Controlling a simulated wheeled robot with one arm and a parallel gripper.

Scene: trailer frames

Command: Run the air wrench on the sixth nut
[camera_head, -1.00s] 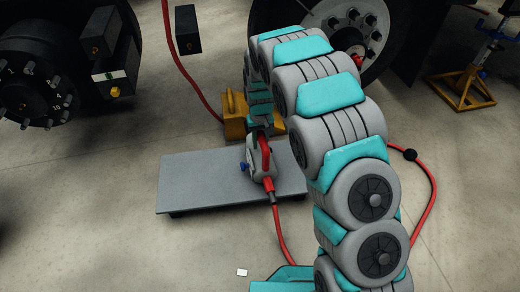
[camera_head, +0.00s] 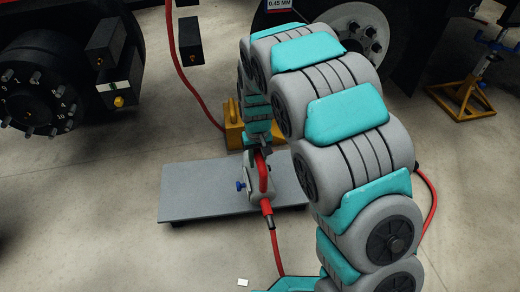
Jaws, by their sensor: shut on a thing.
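The air wrench (camera_head: 254,187) is grey with a red handle and a blue tip on its left side. It is over the grey platform (camera_head: 190,190); I cannot tell whether it touches it. My gripper (camera_head: 262,150) is shut on the wrench from above, and its fingers are small and partly hidden. A black hub (camera_head: 38,88) with numbered studs is at the left, apart from the wrench. A wheel (camera_head: 345,32) with nuts shows at the upper right, partly hidden by my arm. I cannot tell which nut is the sixth.
A red hose (camera_head: 275,250) runs from the wrench toward the front, and more red hose hangs at the upper left. A yellow box (camera_head: 234,134) stands behind the platform. A yellow jack stand (camera_head: 462,100) is at the right. Concrete floor is clear between hub and platform.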

